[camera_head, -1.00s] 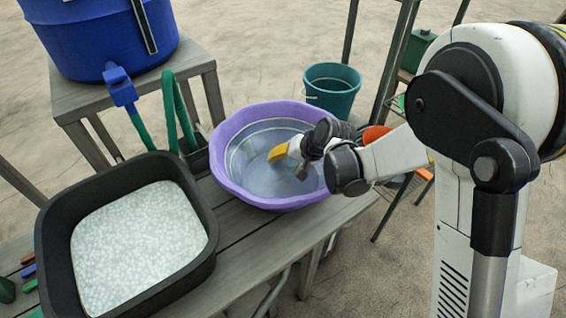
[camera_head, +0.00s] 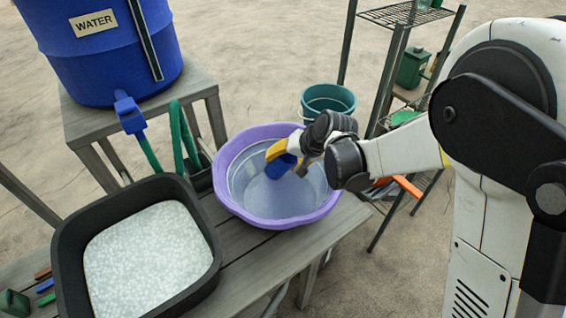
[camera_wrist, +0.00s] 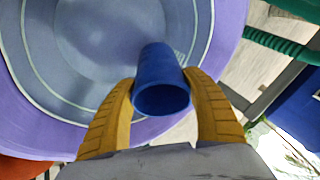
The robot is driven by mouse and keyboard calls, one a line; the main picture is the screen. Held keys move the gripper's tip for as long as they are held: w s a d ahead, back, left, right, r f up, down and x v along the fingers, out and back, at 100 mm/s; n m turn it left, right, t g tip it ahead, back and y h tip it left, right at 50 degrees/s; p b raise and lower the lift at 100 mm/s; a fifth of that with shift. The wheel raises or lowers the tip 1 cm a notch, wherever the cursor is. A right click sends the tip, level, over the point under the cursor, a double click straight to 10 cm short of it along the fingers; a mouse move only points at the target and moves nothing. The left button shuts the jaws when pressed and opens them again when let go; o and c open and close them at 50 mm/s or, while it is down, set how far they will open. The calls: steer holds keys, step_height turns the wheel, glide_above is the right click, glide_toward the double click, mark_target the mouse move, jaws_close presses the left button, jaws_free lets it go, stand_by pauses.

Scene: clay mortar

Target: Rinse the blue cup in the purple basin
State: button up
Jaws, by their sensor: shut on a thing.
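The blue cup (camera_wrist: 162,82) is between the two yellow fingers of my gripper (camera_wrist: 162,100) in the wrist view. The fingers are shut on its sides. In the head view, my gripper (camera_head: 277,156) is over the purple basin (camera_head: 327,210), and the blue cup (camera_head: 280,172) shows below the yellow fingers, tilted. The basin stands on the grey wooden bench and its inside looks pale and bluish, with light rings. It fills the upper left of the wrist view (camera_wrist: 62,118). I cannot tell whether the cup touches the liquid or the basin's inner wall.
A black tub (camera_head: 213,262) of pale beads stands left of the basin. A blue water barrel (camera_head: 110,65) with a blue tap and green hose is behind it. A teal bucket (camera_head: 328,98) stands behind the basin. A metal shelf (camera_head: 385,85) is at the back right.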

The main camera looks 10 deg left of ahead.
step_height(320, 180, up, 10)
steer(key=p, duration=0.6)
steer(key=shift+f, duration=0.25)
stand_by(0.7)
